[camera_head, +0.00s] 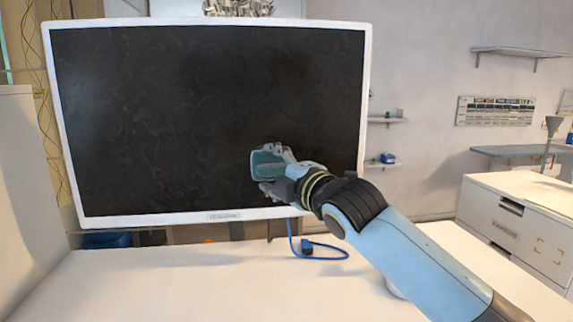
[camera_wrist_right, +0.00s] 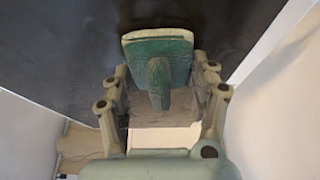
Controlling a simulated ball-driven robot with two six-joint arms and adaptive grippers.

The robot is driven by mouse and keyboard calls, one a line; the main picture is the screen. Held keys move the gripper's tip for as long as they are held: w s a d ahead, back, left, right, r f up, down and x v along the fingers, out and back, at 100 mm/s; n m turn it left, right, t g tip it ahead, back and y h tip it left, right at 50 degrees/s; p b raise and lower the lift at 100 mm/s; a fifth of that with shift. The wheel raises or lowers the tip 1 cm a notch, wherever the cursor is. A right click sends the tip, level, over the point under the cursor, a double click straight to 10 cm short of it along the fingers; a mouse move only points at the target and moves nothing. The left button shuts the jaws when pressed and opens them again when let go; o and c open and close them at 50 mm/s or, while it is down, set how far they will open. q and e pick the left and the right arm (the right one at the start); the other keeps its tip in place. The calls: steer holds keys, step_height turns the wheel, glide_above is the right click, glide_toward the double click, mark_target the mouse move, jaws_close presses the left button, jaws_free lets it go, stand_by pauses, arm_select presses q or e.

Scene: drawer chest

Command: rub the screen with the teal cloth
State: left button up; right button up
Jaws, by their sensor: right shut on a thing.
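The screen (camera_head: 170,110) is a large dark panel in a white frame, standing upright above the white table. Its dark face also fills the top of the right wrist view (camera_wrist_right: 60,50). The teal cloth (camera_head: 268,165) is a flat pad in front of the lower right part of the screen. In the right wrist view the cloth (camera_wrist_right: 157,50) shows a ridge sticking out toward my gripper. My right gripper (camera_head: 274,170) is shut on the cloth by this ridge. The cloth looks close to the screen; I cannot tell whether it touches. My left gripper is not in view.
The white table top (camera_head: 190,285) is mostly bare below the screen. A blue cable (camera_head: 322,252) lies on it under the screen's right part. A white drawer chest (camera_head: 515,225) stands at the right. Shelves (camera_head: 385,163) hang on the back wall.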

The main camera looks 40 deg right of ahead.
mark_target(259, 174)
steer(key=shift+w+a, duration=0.25)
steer(key=shift+a, duration=0.2)
steer(key=shift+w+a+p, duration=0.35)
steer(key=shift+a, duration=0.35)
steer(key=shift+w+a+p, duration=0.3)
steer(key=shift+a+p, duration=0.05)
steer(key=shift+a, duration=0.3)
steer(key=s+a+p, duration=0.2)
steer(key=s, duration=0.3)
steer(key=shift+s+a, duration=0.25)
steer(key=shift+s+a, duration=0.35)
steer(key=shift+s, duration=0.35)
steer(key=shift+s+a, duration=0.3)
steer(key=shift+s, duration=0.35)
